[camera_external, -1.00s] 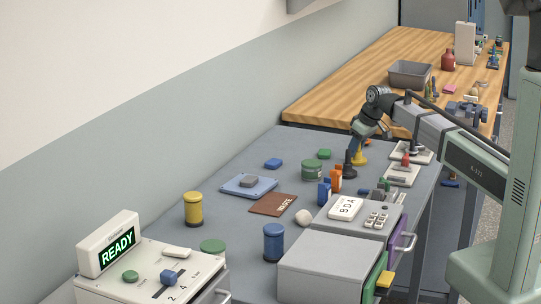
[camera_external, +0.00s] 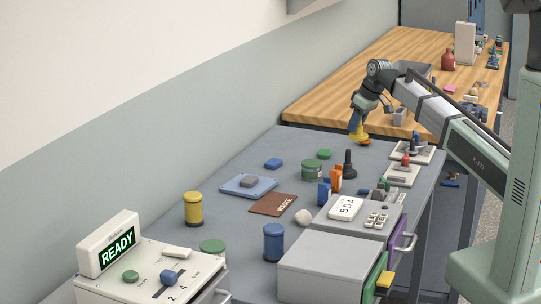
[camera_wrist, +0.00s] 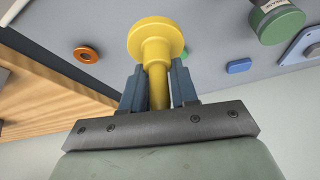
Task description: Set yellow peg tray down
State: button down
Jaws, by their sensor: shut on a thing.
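My gripper (camera_wrist: 160,88) is shut on a yellow peg (camera_wrist: 155,45), holding its narrow stem between the two fingers, with its wide round flange beyond the fingertips. In the external view the yellow peg (camera_external: 356,127) hangs under my gripper (camera_external: 359,112) at the far end of the grey table. It appears to be off the surface, but the exact gap is hard to tell. An orange ring (camera_wrist: 87,54) lies on the grey surface to the left of the peg in the wrist view. No separate yellow tray shows.
A black peg (camera_external: 348,168) stands upright on the grey table, nearer the camera. A green tin (camera_external: 312,171), orange blocks (camera_external: 336,181) and a blue block (camera_external: 273,164) are nearby. Small white trays (camera_external: 403,174) sit at the right edge. A wooden bench (camera_external: 330,100) adjoins behind.

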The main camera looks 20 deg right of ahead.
jog(key=shift+r, duration=0.8)
jog(key=s+a+n+g+y, duration=0.1)
jog(key=s+a+n, duration=0.2)
jog(key=s+a, duration=1.3)
jog(key=s+a+n+g, duration=0.1)
jog(key=s+a+n, duration=0.35)
jog(key=a, duration=2.15)
jog(key=s+a+n+g+y, duration=0.1)
jog(key=s+a+n, duration=0.2)
jog(key=s+a, duration=1.3)
jog(key=w+a+m, duration=0.2)
jog(key=w+a, duration=0.5)
jog(key=a, duration=0.3)
jog(key=shift+n, duration=0.25)
jog(key=shift+a+f, duration=0.1)
jog(key=shift+f, duration=4.75)
jog(key=shift+f, duration=0.1)
jog(key=c, duration=0.9)
grip_release()
jog(key=shift+o, duration=0.2)
